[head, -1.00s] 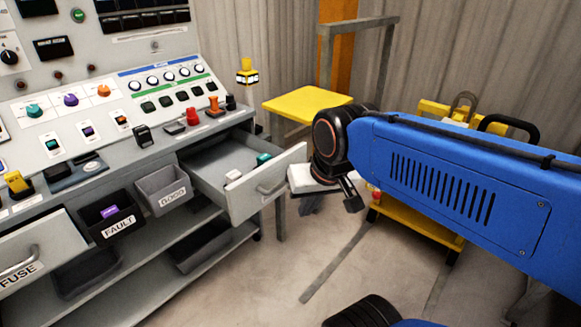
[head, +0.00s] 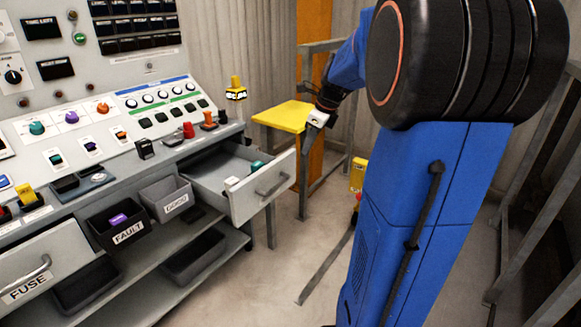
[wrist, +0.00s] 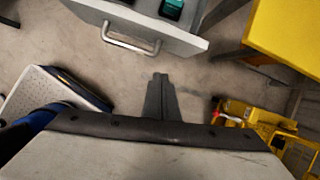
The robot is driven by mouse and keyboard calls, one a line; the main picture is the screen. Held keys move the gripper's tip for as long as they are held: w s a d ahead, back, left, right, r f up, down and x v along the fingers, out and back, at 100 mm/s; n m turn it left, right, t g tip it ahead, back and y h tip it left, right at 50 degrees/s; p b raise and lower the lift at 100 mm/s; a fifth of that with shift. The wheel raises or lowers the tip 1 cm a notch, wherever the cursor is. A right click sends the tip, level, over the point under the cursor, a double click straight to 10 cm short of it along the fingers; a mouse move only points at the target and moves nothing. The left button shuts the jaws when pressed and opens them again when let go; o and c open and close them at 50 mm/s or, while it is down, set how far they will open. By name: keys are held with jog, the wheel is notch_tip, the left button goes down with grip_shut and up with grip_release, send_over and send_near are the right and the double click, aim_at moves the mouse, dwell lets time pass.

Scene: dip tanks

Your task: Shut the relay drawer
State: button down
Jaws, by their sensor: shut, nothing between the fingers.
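The open drawer on the right of the console (head: 240,205) is the likely relay drawer; I can read no label on it. It is grey, pulled out, with a bar handle (head: 273,184) on its front and a white block and a teal block (head: 257,167) inside. In the wrist view, the drawer front (wrist: 180,38) and its handle (wrist: 130,40) are at the top. My gripper (wrist: 160,78) is shut and empty, apart in the picture from the handle and below it.
A FUSE drawer (head: 62,262) also stands out at lower left. FAULT (head: 128,238) and grey (head: 158,192) bins sit between the drawers. A yellow-topped table (head: 280,117) stands behind the drawer. Floor before the drawer is clear.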

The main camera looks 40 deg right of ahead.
jog(key=shift+w+a+f+m, duration=0.1)
jog(key=shift+w+f+m, duration=0.25)
jog(key=shift+w+f, duration=1.1)
jog(key=shift+w+d+f+m, duration=0.1)
jog(key=shift+w+f+m, duration=0.3)
jog(key=shift+w+f, duration=1.1)
jog(key=shift+w+a+f+m, duration=0.1)
jog(key=shift+w+f+m, duration=0.25)
jog(key=shift+w+f, duration=1.1)
jog(key=shift+s+f, duration=0.4)
jog(key=shift+f, duration=0.05)
jog(key=w+a, duration=0.4)
jog(key=w, duration=0.8)
jog(key=w+a, duration=0.4)
jog(key=w, duration=0.8)
jog(key=shift+a, duration=0.35)
jog(key=shift+w+r, duration=0.1)
jog(key=shift+r, duration=0.1)
